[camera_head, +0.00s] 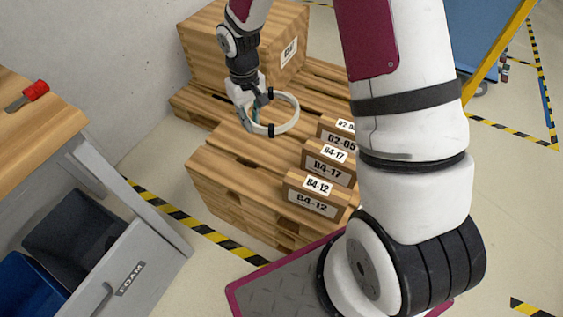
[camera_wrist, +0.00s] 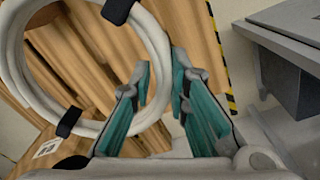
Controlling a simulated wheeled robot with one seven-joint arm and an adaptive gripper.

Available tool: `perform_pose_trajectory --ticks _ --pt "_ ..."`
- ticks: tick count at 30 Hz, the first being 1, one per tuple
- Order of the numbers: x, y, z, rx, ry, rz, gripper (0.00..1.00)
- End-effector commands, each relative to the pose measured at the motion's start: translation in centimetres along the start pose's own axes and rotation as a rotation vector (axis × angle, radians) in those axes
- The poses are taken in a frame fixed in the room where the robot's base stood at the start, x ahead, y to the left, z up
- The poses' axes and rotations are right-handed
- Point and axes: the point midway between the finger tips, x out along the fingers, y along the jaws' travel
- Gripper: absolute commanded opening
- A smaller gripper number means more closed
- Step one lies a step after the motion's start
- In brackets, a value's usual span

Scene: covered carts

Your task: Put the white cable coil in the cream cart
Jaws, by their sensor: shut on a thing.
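My gripper (camera_head: 252,113) is shut on the white cable coil (camera_head: 296,117), above the wooden pallets in the head view. The coil is a ring with black ties, and my gripper holds it at its left side there. In the wrist view, the coil (camera_wrist: 152,32) fills the upper left. Its near side passes at the teal fingers of my gripper (camera_wrist: 161,85). I cannot identify a cream cart in either view.
Stacked wooden pallets (camera_head: 230,190) carry a large box (camera_head: 235,45) and several small labelled boxes (camera_head: 312,195). A workbench (camera_head: 25,130) with a grey drawer (camera_head: 135,265) stands left. A blue panel (camera_head: 480,40) with a yellow bar is at upper right.

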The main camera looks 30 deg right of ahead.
Motion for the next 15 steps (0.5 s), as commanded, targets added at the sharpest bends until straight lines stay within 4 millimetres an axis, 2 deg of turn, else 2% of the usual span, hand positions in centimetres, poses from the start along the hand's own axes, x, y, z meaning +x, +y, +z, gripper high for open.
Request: perform_pose_trajectory --ticks 1,6,12,15 --pt "2.1 -0.1 -0.3 -0.008 0.001 0.001 0.00" --pt "6.1 -0.3 -0.3 -0.027 0.000 0.003 0.00" --pt "9.6 -0.6 -0.1 -0.049 0.002 0.004 0.00" --pt "10.6 -0.6 0.0 -0.056 0.002 0.004 0.00"
